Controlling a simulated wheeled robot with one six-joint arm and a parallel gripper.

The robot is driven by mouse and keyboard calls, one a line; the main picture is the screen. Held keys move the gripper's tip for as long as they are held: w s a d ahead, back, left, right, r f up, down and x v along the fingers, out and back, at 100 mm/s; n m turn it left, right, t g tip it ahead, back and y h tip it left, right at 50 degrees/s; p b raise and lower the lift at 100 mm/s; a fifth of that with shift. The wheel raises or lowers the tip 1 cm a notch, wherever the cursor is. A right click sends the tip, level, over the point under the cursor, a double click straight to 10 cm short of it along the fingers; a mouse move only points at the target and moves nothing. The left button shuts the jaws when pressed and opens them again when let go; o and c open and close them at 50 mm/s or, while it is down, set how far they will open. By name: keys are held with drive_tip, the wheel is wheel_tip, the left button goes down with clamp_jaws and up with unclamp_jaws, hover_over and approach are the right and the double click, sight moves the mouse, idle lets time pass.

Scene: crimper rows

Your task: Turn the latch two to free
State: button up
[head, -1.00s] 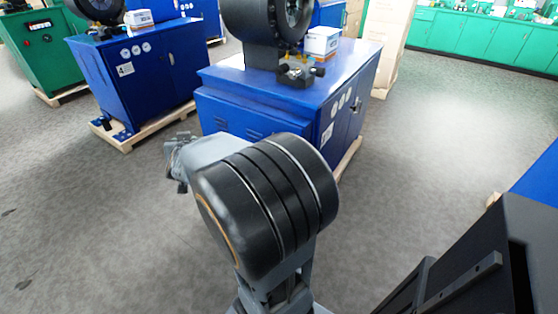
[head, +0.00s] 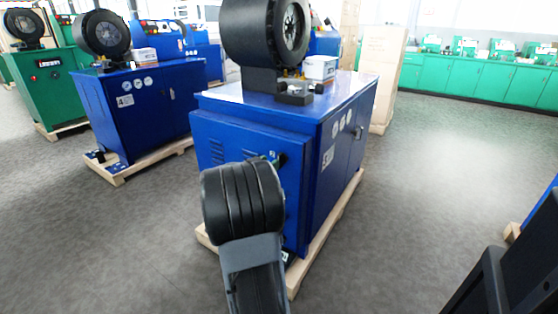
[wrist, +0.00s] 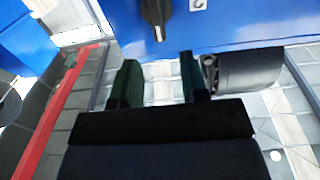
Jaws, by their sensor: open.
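A black rotary latch (wrist: 157,14) sits on a blue cabinet face at the top of the wrist view, its narrow handle pointing down in the picture. A pale label with a dark mark (wrist: 198,4) is beside it; I cannot tell whether this is latch two. My gripper (wrist: 158,66) is open and empty. Its two dark green fingers point toward the panel, with the latch beyond and between them, apart from it. In the head view, a dark knob (head: 283,159) shows on the near face of the blue cabinet (head: 255,116), and my arm hides most of my gripper.
A black round crimper head (head: 252,35) and a white box (head: 320,67) stand on the cabinet, which rests on a wooden pallet (head: 330,235). Another blue crimper cabinet (head: 150,110) stands to the left. Open grey floor (head: 430,180) lies to the right.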

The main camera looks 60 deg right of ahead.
sight(278, 156)
drive_tip(key=shift+d+b, duration=0.7)
drive_tip(key=shift+d, duration=2.45)
drive_tip(key=shift+c, duration=0.4)
